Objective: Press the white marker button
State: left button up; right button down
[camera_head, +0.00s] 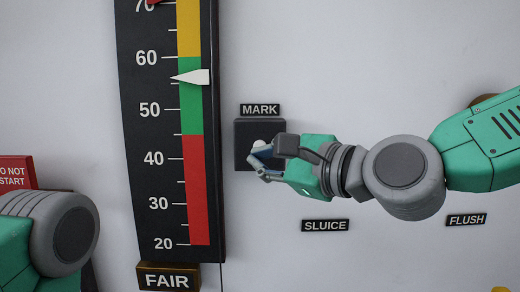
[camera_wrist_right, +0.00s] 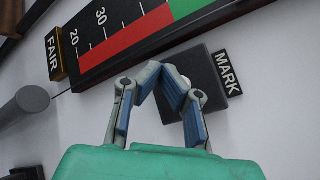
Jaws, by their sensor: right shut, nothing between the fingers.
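The white marker button (camera_head: 259,144) sits on a dark square plate (camera_head: 244,130) under the MARK label (camera_head: 260,110). Only a small part of the button shows, above and behind my right gripper (camera_head: 257,160). In the right wrist view a sliver of the button (camera_wrist_right: 186,82) shows just behind the fingers. My right gripper is shut and empty, its fingertips in front of the plate at the button. I cannot tell whether the fingertips touch the button. My left arm shows at the lower left of the head view, but its gripper is not in view.
A tall gauge (camera_head: 145,120) stands left of the plate, with red, green and yellow bands. Its white pointer (camera_head: 195,77) is in the green, between 50 and 60. SLUICE (camera_head: 325,225) and FLUSH (camera_head: 466,220) labels are lower right. A FAIR label (camera_head: 168,280) is below the gauge.

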jog(key=shift+w, duration=1.65)
jog(key=shift+w+r, duration=0.1)
jog(key=shift+w, duration=0.25)
jog(key=shift+w+p, duration=0.3)
jog(key=shift+w, duration=0.2)
dwell(1.1)
jog(key=shift+s, duration=0.9)
